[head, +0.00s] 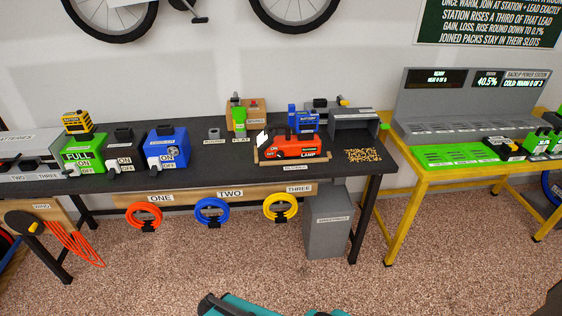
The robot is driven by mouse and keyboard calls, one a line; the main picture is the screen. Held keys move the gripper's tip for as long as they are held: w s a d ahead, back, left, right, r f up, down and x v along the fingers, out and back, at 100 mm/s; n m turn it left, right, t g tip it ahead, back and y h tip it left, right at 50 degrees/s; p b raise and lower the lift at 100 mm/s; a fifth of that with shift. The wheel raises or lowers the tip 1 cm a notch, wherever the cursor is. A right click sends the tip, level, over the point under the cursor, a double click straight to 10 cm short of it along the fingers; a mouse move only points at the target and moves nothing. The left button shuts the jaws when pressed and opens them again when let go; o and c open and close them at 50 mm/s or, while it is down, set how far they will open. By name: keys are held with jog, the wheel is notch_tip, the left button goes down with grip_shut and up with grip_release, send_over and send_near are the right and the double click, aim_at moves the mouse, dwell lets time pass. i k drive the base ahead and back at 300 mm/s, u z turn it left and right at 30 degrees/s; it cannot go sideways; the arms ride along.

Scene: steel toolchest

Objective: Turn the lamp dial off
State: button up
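The lamp (289,147) is a red-orange box on a tan tray at the right part of the black bench, with a label reading LAMP at its lower right. A bright white face (262,141) at its left end looks lit. A blue battery-like block (303,119) stands on or just behind its top. Dark parts show on the lamp's front, but I cannot tell which is the dial or how it is set. My gripper is not clearly in view; only a teal and black part, likely mine, shows at the bottom edge, well short of the bench.
Green, black and blue boxes with ON labels (167,146) stand on the bench's left. A green tool (239,119) and a grey shelf (354,122) flank the lamp. Orange, blue and yellow coils (281,208) hang in front. A yellow-framed table (420,172) stands right. Floor before the bench is mostly open.

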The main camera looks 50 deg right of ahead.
aim_at(280, 153)
jog(key=k, duration=1.3)
jog(key=u, duration=0.55)
jog(key=i, duration=1)
jog(key=z, duration=0.05)
